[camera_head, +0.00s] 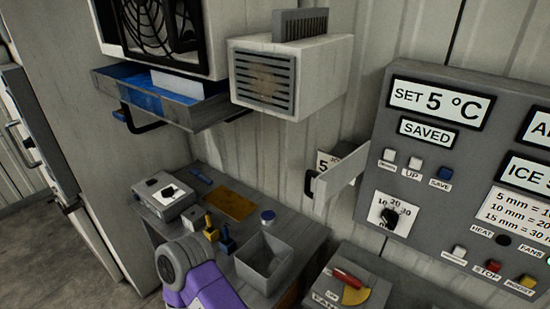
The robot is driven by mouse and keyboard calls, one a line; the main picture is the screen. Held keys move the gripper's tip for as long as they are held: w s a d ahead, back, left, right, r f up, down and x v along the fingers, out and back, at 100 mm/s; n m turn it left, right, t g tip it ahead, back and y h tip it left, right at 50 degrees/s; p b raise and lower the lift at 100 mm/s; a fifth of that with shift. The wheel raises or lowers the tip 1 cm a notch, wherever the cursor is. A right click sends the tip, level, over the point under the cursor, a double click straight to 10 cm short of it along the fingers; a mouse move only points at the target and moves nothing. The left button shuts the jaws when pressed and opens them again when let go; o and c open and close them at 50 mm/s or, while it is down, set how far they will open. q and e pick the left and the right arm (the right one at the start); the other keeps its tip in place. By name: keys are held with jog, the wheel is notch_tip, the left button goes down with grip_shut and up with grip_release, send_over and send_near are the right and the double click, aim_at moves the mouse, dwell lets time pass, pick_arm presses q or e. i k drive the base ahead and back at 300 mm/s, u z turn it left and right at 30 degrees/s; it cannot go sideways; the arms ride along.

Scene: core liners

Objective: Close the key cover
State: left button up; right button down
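A light grey flap (338,176), which looks like the key cover, stands out from the left side of the grey control panel (385,130), swung open. A dark curved handle (308,183) is at its left end. A purple and grey link of my arm shows at the bottom, well below and left of the flap. No gripper fingers are in view.
A grey bench (190,222) at lower left holds a small box (165,194), blue-handled tools and an open grey bin (265,262). A box with a red lever (350,284) stands below the panel. A vented white unit (290,75) and a blue tray (150,92) overhang the bench.

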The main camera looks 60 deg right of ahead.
aim_at(328, 183)
jog(key=i, duration=2)
jog(key=z, duration=4.4)
jog(key=i, duration=0.5)
